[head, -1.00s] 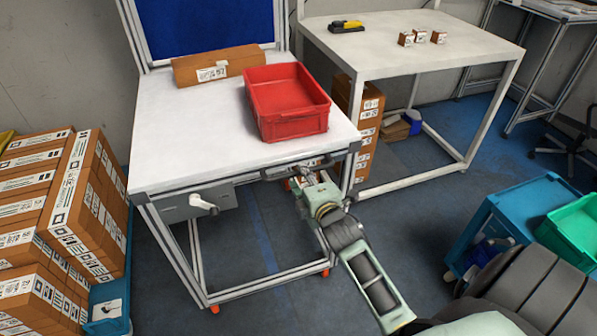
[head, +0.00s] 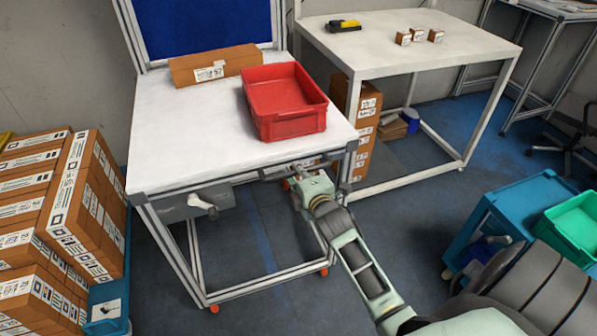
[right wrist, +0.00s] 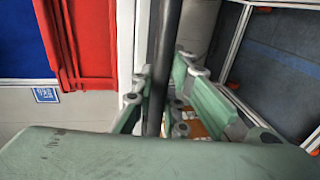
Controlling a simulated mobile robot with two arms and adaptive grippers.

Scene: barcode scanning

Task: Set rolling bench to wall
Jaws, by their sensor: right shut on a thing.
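The rolling bench (head: 160,140) has a white top, a grey metal frame, orange-red casters and a blue back panel (head: 200,22). It stands left of centre in the head view, its back side near the grey wall (head: 60,60). My right gripper (head: 304,172) is at the bench's front edge, shut on a dark handle bar. In the right wrist view the dark bar (right wrist: 172,50) runs between the green fingers. A red bin (head: 285,125) and a long cardboard box (head: 215,66) rest on the bench top. My left gripper is not in view.
A white table (head: 440,55) with a yellow-black device and small boxes stands close on the bench's right. Stacked cartons (head: 75,205) stand on the left. A blue cart (head: 515,210) with a green bin is at right. Floor under the bench looks clear.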

